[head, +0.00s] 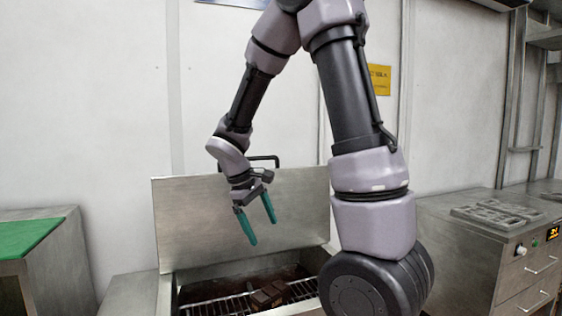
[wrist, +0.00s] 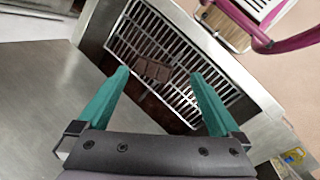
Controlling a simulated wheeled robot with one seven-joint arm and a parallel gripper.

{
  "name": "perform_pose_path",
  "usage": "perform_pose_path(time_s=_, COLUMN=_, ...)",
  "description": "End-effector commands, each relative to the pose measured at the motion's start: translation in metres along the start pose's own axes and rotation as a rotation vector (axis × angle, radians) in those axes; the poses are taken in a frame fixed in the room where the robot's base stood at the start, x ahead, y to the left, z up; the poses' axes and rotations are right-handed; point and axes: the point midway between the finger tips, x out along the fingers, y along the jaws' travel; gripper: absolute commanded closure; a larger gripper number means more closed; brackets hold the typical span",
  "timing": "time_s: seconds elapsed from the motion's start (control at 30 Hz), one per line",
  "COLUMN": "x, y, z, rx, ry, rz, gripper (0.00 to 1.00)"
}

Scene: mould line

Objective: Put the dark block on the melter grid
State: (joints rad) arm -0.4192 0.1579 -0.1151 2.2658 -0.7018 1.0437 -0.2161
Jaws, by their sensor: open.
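A dark brown block (head: 268,296) with segments lies on the wire melter grid (head: 215,306) inside the steel melter. In the wrist view the dark block (wrist: 153,70) rests on the bars of the grid (wrist: 200,50), near its middle. My gripper (head: 259,228) is open and empty, above the melter, with its green fingers pointing down. In the wrist view my gripper (wrist: 160,95) has its fingers wide apart, with the block seen beyond and between them. The gripper and the block are apart. My arm hides the right part of the melter in the head view.
The melter's raised steel lid (head: 200,225) stands behind the grid. A steel counter with a green mat (head: 22,238) is at the left. At the right a steel cabinet (head: 475,255) carries metal moulds (head: 495,214). The air around my gripper is free.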

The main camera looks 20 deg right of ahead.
Motion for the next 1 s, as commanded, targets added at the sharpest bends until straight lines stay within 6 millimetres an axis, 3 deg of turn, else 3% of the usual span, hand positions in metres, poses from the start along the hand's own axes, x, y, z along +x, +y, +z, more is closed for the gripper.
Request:
perform_pose_path(time_s=0.03, x=-0.017, y=0.005, z=0.012, rx=0.086, ry=0.055, rz=-0.04, gripper=0.0)
perform_pose_path(time_s=0.2, x=-0.066, y=0.011, z=0.05, rx=0.358, ry=0.225, rz=-0.179, gripper=0.0)
perform_pose_path(time_s=0.5, x=-0.141, y=0.006, z=0.114, rx=0.775, ry=0.534, rz=-0.394, gripper=0.0)
perform_pose_path(time_s=0.7, x=-0.167, y=-0.001, z=0.137, rx=0.921, ry=0.667, rz=-0.475, gripper=0.0)
perform_pose_path(time_s=1.0, x=-0.173, y=-0.004, z=0.142, rx=0.956, ry=0.698, rz=-0.497, gripper=0.0)
